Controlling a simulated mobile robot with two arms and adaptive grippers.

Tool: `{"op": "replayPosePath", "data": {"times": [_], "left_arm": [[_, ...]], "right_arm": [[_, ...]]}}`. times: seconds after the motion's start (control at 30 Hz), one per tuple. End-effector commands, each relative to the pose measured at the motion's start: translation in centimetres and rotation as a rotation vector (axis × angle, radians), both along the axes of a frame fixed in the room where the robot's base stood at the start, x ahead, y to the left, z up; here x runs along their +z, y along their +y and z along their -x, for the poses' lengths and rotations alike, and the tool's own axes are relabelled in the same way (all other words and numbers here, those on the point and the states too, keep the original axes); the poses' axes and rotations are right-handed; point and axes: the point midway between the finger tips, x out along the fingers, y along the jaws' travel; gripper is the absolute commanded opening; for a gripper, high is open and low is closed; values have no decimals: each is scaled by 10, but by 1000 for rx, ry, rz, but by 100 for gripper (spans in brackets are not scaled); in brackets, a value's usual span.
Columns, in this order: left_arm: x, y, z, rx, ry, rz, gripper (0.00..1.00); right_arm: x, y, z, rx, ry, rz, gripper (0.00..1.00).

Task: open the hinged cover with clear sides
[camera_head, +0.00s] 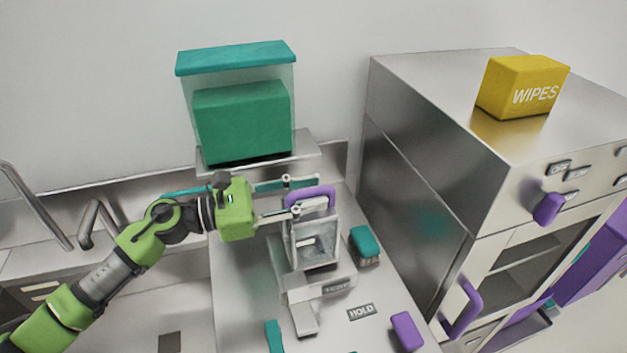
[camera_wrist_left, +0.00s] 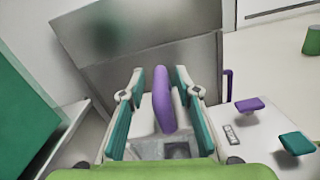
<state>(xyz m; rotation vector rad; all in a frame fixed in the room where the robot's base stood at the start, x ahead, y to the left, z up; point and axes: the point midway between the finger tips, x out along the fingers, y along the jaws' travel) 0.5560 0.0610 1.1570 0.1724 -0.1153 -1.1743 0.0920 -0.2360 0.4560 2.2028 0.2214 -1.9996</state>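The hinged cover (camera_head: 326,245) is a box with a pale frame and clear sides, on a pale stand in the head view. It looks shut. Its purple handle (camera_head: 330,193) arches over the top. My left gripper (camera_head: 304,196) reaches in from the left, level with the handle. In the left wrist view, the handle (camera_wrist_left: 162,98) stands between the two teal fingers of this gripper (camera_wrist_left: 160,75), with a gap on each side. The gripper is open. Parts of the cover below the handle are hidden in that view. My right gripper is not in view.
A clear bin with a teal lid (camera_head: 235,58) and green contents stands on a shelf behind. A teal-topped block (camera_head: 365,243) is just right of the cover. A tall metal cabinet (camera_head: 430,190) bounds the right side, with a yellow wipes box (camera_head: 522,88) on top.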

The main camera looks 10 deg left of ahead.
Motion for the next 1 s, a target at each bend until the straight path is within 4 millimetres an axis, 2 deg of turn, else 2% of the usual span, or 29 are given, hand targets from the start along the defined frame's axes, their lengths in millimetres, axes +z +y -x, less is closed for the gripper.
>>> {"op": "replayPosePath", "data": {"times": [0.13, 0.43, 0.53, 0.57, 0.83, 1.0], "left_arm": [[1, -9, -4, 1, -2, -1, 30], [-1, -11, -4, 0, -1, -1, 30], [-1, -10, -4, 0, -1, -1, 4], [-1, -10, -4, 0, -1, -1, 0], [1, -10, -6, 1, 7, 3, 0], [6, -6, -15, 1, 52, 22, 0]], "right_arm": [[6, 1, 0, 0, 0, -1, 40], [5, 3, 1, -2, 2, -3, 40], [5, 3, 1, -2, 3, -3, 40], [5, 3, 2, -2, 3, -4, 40], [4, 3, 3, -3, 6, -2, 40], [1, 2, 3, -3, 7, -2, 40]]}}
